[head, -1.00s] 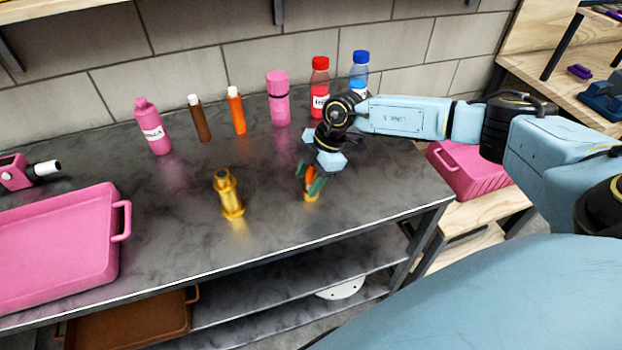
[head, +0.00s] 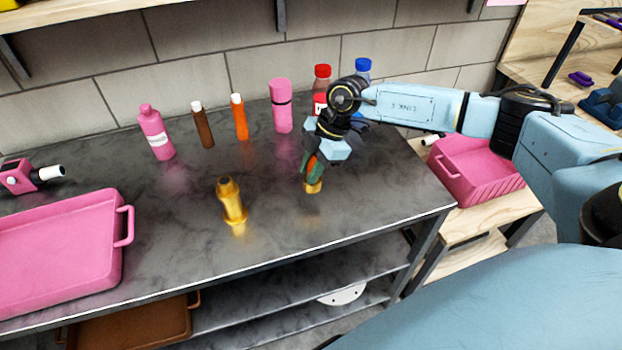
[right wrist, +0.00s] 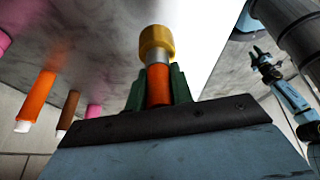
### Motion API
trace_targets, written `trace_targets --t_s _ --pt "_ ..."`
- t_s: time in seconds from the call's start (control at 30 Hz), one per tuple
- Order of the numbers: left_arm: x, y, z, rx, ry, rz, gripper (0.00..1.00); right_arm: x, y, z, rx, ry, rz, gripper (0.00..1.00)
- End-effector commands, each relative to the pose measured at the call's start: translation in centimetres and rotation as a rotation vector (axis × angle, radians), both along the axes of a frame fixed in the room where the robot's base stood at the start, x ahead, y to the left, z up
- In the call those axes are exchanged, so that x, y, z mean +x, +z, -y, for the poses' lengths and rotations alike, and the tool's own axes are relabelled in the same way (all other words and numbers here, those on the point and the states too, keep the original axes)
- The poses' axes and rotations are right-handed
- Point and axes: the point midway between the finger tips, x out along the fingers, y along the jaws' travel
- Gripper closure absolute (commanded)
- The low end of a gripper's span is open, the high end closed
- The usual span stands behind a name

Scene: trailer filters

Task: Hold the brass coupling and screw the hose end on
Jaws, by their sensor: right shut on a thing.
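The brass coupling (head: 232,204) stands on the dark tabletop in the head view, a little left of my right gripper and apart from it. My right gripper (head: 312,167) is shut on the hose end, a short orange piece with a silver collar and a brass nut (head: 313,187). The nut points down and appears just above the table. In the right wrist view the orange hose end (right wrist: 159,86) sits between the green fingers, with its nut beyond them. My left gripper (right wrist: 262,54) shows small at the right of that view; its opening is unclear.
A pink tray (head: 124,205) lies at the left of the table. Several bottles stand along the back, including a pink one (head: 156,133) and an orange one (head: 239,119). A pink bin (head: 480,178) is at the right. The front middle is clear.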

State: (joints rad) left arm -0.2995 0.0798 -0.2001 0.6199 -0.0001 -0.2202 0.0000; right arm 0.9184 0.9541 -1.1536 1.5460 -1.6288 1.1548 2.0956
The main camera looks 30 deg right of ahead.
Motion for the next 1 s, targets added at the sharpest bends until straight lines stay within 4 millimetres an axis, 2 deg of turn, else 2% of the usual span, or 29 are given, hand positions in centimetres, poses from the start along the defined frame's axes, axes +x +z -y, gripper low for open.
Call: trace_targets --t_s 0.03,0.1,0.3,0.77,0.87,1.0 --pt "0.0 0.2 0.0 0.0 0.0 0.0 0.64 0.1 1.3 0.0 0.001 0.001 0.003 1.0" --pt "0.0 0.3 0.0 0.0 0.0 0.0 0.64 0.1 2.5 0.0 0.001 -0.001 0.003 1.0" --pt "0.0 0.4 0.0 0.0 0.0 0.0 0.64 0.0 4.5 0.0 0.0 -0.001 0.0 1.0" --pt "0.0 0.4 0.0 0.0 0.0 0.0 0.64 0.0 4.7 0.0 0.0 0.009 -0.001 1.0" --pt "0.0 0.4 0.0 0.0 0.0 0.0 0.64 -0.1 4.7 -0.2 0.0 0.067 0.0 1.0" --pt "0.0 0.4 0.0 0.0 0.0 0.0 0.64 -0.4 4.8 -0.9 0.003 0.275 -0.001 1.0"
